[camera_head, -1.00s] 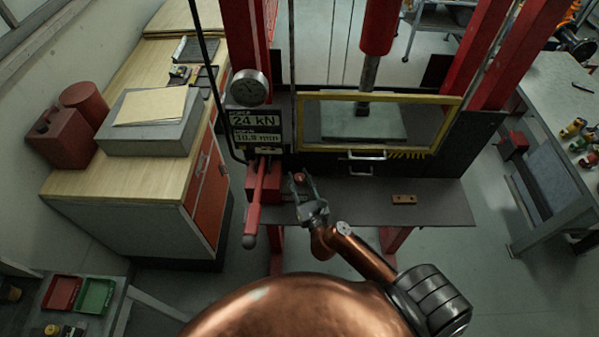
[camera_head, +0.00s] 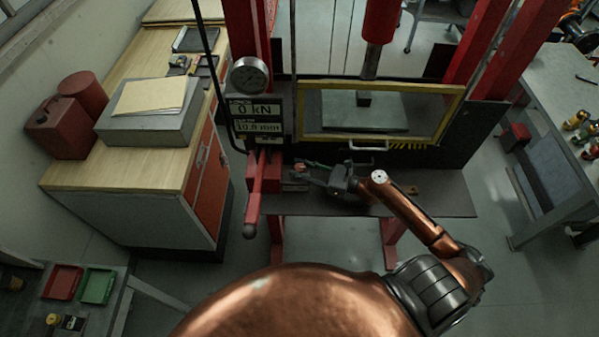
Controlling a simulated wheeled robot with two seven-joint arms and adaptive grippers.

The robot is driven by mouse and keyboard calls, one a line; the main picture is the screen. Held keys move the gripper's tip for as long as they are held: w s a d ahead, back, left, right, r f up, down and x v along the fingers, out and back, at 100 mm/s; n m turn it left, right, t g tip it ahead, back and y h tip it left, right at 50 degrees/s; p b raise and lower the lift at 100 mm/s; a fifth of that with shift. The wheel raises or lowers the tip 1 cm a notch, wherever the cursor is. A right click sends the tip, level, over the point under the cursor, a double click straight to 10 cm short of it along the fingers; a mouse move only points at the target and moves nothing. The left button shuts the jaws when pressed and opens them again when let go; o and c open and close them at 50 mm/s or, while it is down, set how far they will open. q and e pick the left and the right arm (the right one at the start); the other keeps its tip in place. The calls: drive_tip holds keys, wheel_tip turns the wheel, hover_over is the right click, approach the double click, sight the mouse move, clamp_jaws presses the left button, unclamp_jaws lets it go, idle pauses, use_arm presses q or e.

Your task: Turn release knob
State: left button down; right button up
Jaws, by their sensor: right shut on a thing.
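The press carries a small release knob beside its red pump block (camera_head: 268,172), low on the left side. My right gripper (camera_head: 303,172) reaches in from the right with its fingers pointing left. It is shut on the knob, which is mostly hidden between the fingers. The display (camera_head: 256,118) above the pump reads 0 kN on its top line. A round dial gauge (camera_head: 249,75) sits over the display. My left gripper is not in view.
The red pump lever (camera_head: 255,200) hangs close left of my right gripper. A yellow-framed guard (camera_head: 450,110) stands behind it. A wooden bench (camera_head: 75,180) stands at the left.

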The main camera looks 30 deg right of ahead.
drive_tip(key=shift+n+g+y+b, duration=0.85)
drive_tip(key=shift+n+g+y, duration=0.15)
drive_tip(key=o, duration=1.2)
drive_tip(key=shift+c, duration=0.2)
drive_tip(key=v, duration=1.2)
drive_tip(key=shift+w, duration=0.1)
